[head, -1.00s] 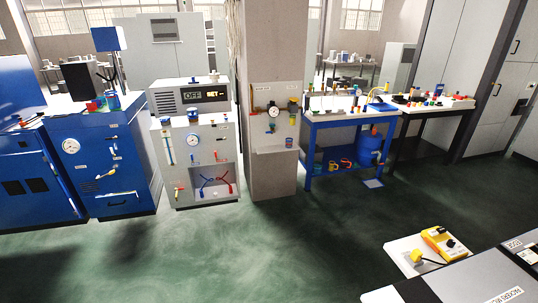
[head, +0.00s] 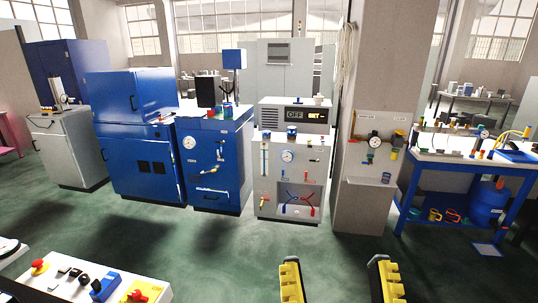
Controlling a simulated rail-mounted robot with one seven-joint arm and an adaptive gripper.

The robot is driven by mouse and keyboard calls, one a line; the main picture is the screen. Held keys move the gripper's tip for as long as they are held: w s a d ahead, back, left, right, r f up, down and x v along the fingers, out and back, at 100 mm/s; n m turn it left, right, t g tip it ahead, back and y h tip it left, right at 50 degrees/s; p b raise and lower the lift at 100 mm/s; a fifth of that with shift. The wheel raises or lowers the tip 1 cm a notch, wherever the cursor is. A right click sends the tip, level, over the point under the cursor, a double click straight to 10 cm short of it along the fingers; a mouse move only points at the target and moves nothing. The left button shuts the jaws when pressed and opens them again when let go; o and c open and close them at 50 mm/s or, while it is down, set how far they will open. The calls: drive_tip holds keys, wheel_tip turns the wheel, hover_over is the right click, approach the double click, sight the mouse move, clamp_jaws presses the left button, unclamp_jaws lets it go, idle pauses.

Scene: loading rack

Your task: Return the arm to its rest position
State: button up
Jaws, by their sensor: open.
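My gripper (head: 338,277) shows at the bottom of the head view as two yellow, ridged fingertips with dark backing. They stand wide apart with only green floor between them, so the gripper is open and empty. The fingers touch nothing that I can see. The rest of my arm is out of the picture.
Blue cabinets (head: 139,135), a grey machine with a lit display (head: 293,117), a concrete pillar (head: 377,90) and a blue workbench (head: 403,205) line the back. The green floor (head: 200,255) between is clear.

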wheel_tip(320, 180, up, 24)
drive_tip(key=p, duration=2.4)
drive_tip(key=shift+w, duration=0.25)
